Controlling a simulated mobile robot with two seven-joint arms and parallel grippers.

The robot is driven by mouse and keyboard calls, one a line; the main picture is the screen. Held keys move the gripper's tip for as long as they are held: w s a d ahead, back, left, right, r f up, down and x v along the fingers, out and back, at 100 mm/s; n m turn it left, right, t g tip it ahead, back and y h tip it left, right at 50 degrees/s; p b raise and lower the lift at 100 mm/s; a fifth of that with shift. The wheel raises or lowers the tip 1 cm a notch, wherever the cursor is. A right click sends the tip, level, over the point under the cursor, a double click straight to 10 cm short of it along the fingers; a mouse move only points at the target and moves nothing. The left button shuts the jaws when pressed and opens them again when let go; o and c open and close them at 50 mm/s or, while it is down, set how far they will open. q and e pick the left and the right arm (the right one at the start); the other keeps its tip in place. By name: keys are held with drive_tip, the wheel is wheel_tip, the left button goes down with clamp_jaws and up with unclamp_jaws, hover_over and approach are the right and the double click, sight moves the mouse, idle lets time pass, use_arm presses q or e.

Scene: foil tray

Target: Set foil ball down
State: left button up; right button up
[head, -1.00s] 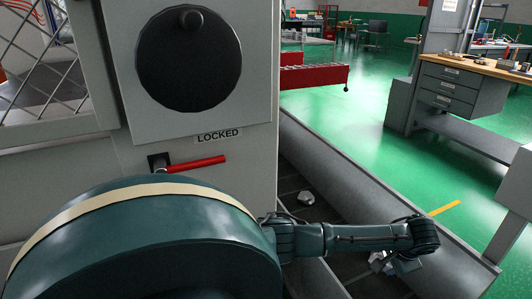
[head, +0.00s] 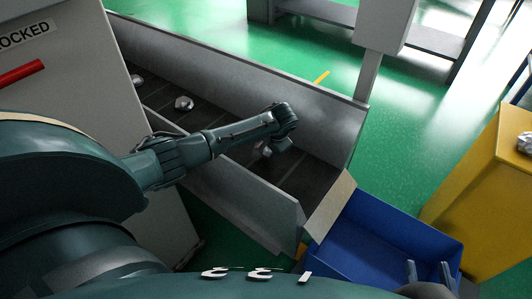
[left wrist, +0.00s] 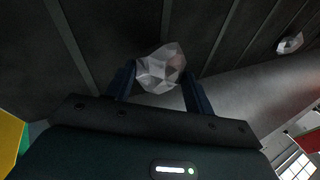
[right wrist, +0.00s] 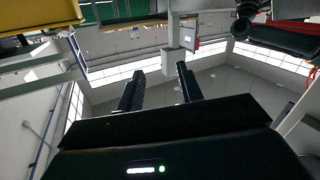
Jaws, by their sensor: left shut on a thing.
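My left gripper (head: 266,150) is over the dark slatted conveyor (head: 312,176), near its lower end in the head view. In the left wrist view my left gripper (left wrist: 158,88) is shut on a crumpled silver foil ball (left wrist: 161,68), with the conveyor surface behind it. Whether the ball touches the belt I cannot tell. My right gripper (head: 428,274) shows at the lower right of the head view, by the blue bin (head: 370,242). In the right wrist view (right wrist: 160,88) its fingers are apart with nothing between them.
Other foil balls lie on the conveyor: one (head: 184,103) further up, another (head: 137,80) by the grey machine (head: 75,80). Grey side walls (head: 240,72) edge the conveyor. A yellow box (head: 480,190) with a foil piece (head: 525,142) stands right. Green floor is open beyond.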

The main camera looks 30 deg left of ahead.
use_arm(q)
wheel_tip(320, 180, down, 3)
drive_tip(key=shift+r+b, duration=0.1)
drive_tip(key=shift+b, duration=0.3)
use_arm(e)
drive_tip(key=shift+a+n+t+y, duration=0.25)
drive_tip(key=shift+n+t+y, duration=0.05)
drive_tip(key=shift+t, duration=0.1)
use_arm(q)
drive_tip(key=o, duration=0.8)
drive_tip(key=shift+d+r, duration=0.1)
drive_tip(key=shift+r, duration=0.15)
drive_tip(key=p+v, duration=0.5)
drive_tip(key=v, duration=0.6)
drive_tip(key=shift+r, duration=0.2)
use_arm(e)
drive_tip(key=shift+s+d+f+m+g+h, duration=0.1)
drive_tip(key=shift+s+d+m+g+h, duration=0.1)
drive_tip(key=shift+m+g+h, duration=0.3)
drive_tip(key=shift+s+d+m+g+h, duration=0.15)
drive_tip(key=shift+d+g, duration=0.1)
drive_tip(key=shift+g, duration=0.45)
drive_tip(key=shift+s+d+f+m+g+h, duration=0.15)
drive_tip(key=shift+d+m+g+h, duration=0.15)
drive_tip(key=shift+g, duration=0.3)
